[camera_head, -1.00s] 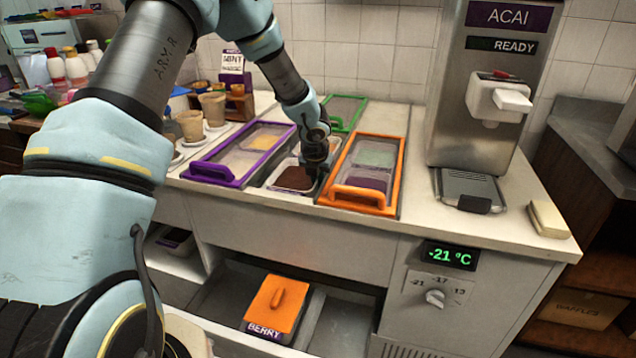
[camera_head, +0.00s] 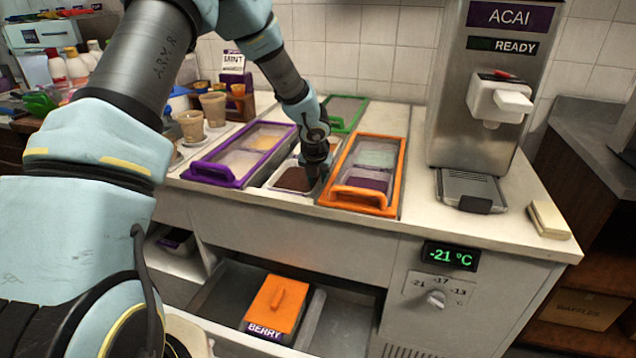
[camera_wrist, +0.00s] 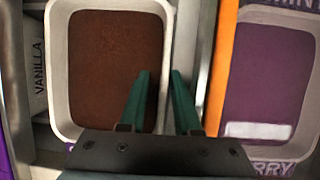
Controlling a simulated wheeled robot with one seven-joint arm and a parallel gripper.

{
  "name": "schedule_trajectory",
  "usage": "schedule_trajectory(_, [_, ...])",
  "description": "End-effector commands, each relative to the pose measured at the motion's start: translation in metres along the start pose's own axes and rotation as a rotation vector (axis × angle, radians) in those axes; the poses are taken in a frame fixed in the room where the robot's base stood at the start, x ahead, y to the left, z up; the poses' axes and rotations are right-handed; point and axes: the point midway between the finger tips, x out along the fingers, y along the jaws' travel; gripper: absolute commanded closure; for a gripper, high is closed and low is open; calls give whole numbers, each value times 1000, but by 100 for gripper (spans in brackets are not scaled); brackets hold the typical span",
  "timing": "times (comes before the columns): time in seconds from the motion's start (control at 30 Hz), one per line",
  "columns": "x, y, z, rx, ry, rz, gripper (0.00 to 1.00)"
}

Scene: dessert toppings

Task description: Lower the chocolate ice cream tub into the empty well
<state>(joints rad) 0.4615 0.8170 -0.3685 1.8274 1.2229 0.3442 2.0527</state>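The chocolate ice cream tub (camera_wrist: 115,45) is white-rimmed with a brown filling. In the wrist view it fills the left middle. In the head view the tub (camera_head: 294,179) is between the purple-framed and orange-framed lids, at the counter opening. My gripper (camera_wrist: 160,72) has its two teal fingers on either side of the tub's right wall, with a narrow gap between them. It looks shut on that wall. In the head view my gripper (camera_head: 316,172) is at the tub's right edge. The well under the tub is hidden, so I cannot tell whether the tub touches its bottom.
A purple-framed lid (camera_head: 213,174) lies close on the left, and an orange-framed lid (camera_head: 360,197) close on the right. A green-framed lid (camera_head: 358,115) lies behind. An acai machine (camera_head: 490,90) stands to the right. Cups (camera_head: 214,108) stand at left. An open drawer below holds an orange-lidded berry tub (camera_head: 277,303).

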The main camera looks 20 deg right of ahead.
Motion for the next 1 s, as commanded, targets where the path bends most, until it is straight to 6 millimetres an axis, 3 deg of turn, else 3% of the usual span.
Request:
schedule_trajectory(0.5, [-92, 0, 3, 1, -7, -1, 60])
schedule_trajectory(0.7, [-106, 0, 2, 1, -5, 0, 60])
schedule_trajectory(1.0, [-106, 0, 2, 1, -5, 0, 60])
